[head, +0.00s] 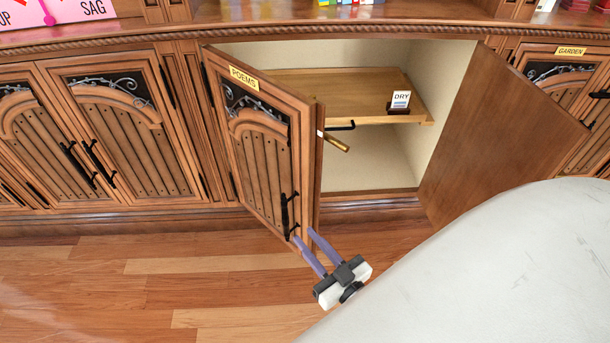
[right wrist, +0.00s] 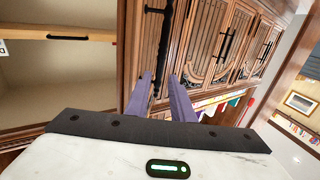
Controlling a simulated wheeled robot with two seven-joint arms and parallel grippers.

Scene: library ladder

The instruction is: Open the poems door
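The poems door (head: 262,165) is a carved wooden cabinet door with a yellow POEMS plate (head: 243,78), and it stands partly open, swung out from the cabinet. Its black upright handle (head: 287,214) is near its free edge; it also shows in the right wrist view (right wrist: 156,40). My right gripper (head: 304,237) is at the lower end of the handle, with its purple fingers apart. In the right wrist view the fingers (right wrist: 160,85) lie either side of the handle's line; contact is unclear. My left gripper is not in view.
The facing door (head: 490,140) also stands open to the right. Inside, a wooden shelf (head: 350,85) holds a small DRY card (head: 400,99); a brass-coloured rod (head: 336,143) shows beside the poems door's edge. Closed cabinet doors (head: 115,125) are at left. Wooden floor in front is clear.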

